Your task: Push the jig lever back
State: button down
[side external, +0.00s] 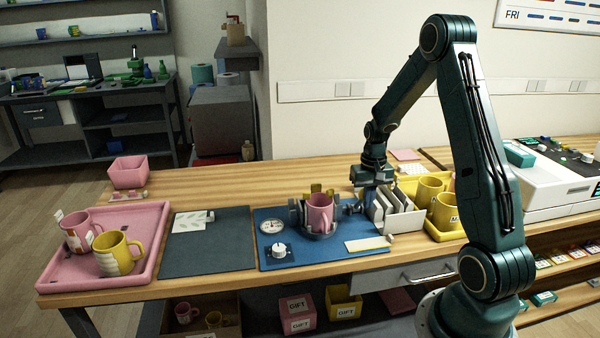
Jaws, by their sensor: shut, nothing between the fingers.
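A pink mug (320,212) stands upright in the grey jig (301,230) on the blue mat (266,258). A dark knob-ended piece at the jig's right side (352,209), probably the lever, reaches toward my gripper. My gripper (367,203) is shut and empty, pointing down just right of the jig and behind the rack of pale cards. Its fingertips are largely hidden by the cards, and I cannot tell whether it touches the lever.
The card rack (397,222) stands close in front of my gripper. A yellow tray (443,234) with yellow mugs is to the right. A dial (271,226) and a white knob (279,249) sit left on the mat. A pink tray (72,276) with two mugs is far left.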

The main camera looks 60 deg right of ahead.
jog(key=w+d, duration=0.7)
dwell(2.2)
jog(key=shift+r, duration=0.15)
notch_tip(320, 180, up, 7)
jog(key=shift+s+a, duration=0.4)
dwell(1.0)
